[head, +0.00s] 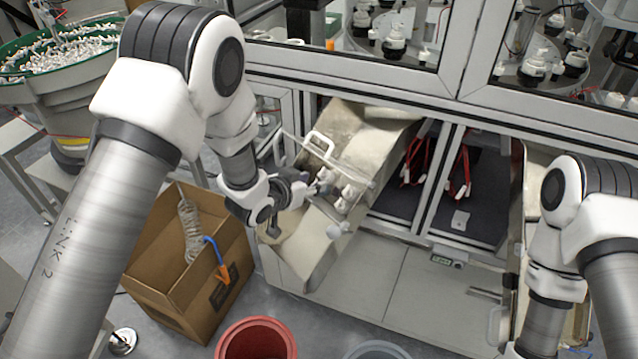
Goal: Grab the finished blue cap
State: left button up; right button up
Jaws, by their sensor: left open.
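No clearly blue cap shows. Several white and grey cap pieces (348,194) lie in the metal chute (318,243) at the front of the machine. My left gripper (314,189) is over the chute, open, with its fingertips close beside these pieces. I cannot tell whether it touches one. Another pale round piece (338,230) sits at the chute's right edge. My right arm comes in at the lower right. Its gripper end is mostly cut off by the bottom edge, and its jaws cannot be made out.
A cardboard box (158,262) with a coiled hose and a blue-orange tool stands below my left arm. A red bin (257,335) and a grey bin (377,350) stand at the bottom. A second chute (535,180) is at the right. Glass-doored machine frames (540,108) close off the back.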

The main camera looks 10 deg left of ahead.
pick_arm(q)
jog(key=shift+w+d+f, duration=0.2)
jog(key=shift+w+f, duration=0.2)
jog(key=shift+w, duration=0.15)
grip_shut()
jog(key=shift+r, duration=0.15)
